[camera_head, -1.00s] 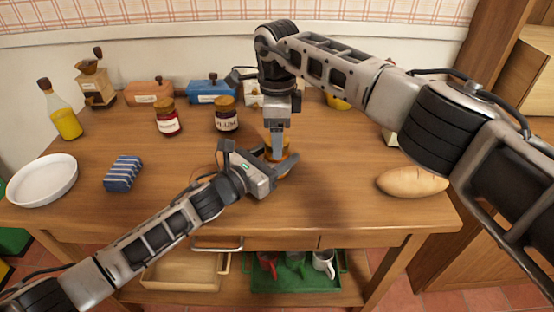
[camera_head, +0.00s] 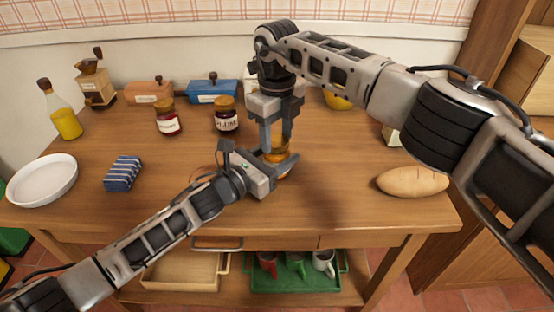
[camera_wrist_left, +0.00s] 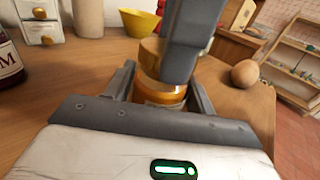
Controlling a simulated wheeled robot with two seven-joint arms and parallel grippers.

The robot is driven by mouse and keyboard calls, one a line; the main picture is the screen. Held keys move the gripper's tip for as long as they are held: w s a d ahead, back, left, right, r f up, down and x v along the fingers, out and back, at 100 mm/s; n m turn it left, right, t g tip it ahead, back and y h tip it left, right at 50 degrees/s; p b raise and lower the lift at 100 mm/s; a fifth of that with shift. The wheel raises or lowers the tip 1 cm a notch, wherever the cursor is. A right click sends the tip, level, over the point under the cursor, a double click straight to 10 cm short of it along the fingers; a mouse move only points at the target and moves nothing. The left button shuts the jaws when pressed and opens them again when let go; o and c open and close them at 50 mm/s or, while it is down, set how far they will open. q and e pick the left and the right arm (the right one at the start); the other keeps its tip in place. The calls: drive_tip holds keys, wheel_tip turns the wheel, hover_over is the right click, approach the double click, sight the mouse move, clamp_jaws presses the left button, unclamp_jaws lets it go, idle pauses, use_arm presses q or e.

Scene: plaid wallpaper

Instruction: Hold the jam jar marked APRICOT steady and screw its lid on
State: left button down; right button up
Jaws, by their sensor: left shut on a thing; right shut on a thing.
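The jam jar with amber contents (camera_head: 281,169) stands near the middle of the table, mostly hidden by my grippers. In the left wrist view the jar (camera_wrist_left: 168,95) sits between the left fingers, its label mostly hidden and unreadable. My left gripper (camera_head: 278,160) is shut on the jar's body from the front left. The gold-brown lid (camera_wrist_left: 152,50) is at the jar's mouth; I cannot tell how tightly it sits. My right gripper (camera_head: 277,143) points down from above, shut on the lid, and one of its fingers covers part of the lid in the wrist view.
A PLUM jar (camera_head: 227,118) and a red jam jar (camera_head: 167,120) stand behind to the left. A bread loaf (camera_head: 412,182) is at right. The front table is clear.

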drive_tip(key=o, duration=1.2)
drive_tip(key=shift+c, duration=0.2)
drive_tip(key=shift+r, duration=0.1)
wheel_tip(320, 180, up, 12)
use_arm(q)
drive_tip(key=shift+c, duration=2.2)
unclamp_jaws()
drive_tip(key=shift+a, duration=0.1)
drive_tip(key=b+v, duration=0.1)
drive_tip(key=v, duration=1.3)
drive_tip(key=shift+s+f, duration=0.1)
drive_tip(key=shift+s, duration=0.15)
drive_tip(key=shift+s+a, duration=0.5)
drive_tip(key=shift+a, duration=0.05)
use_arm(e)
drive_tip(key=shift+f, duration=0.55)
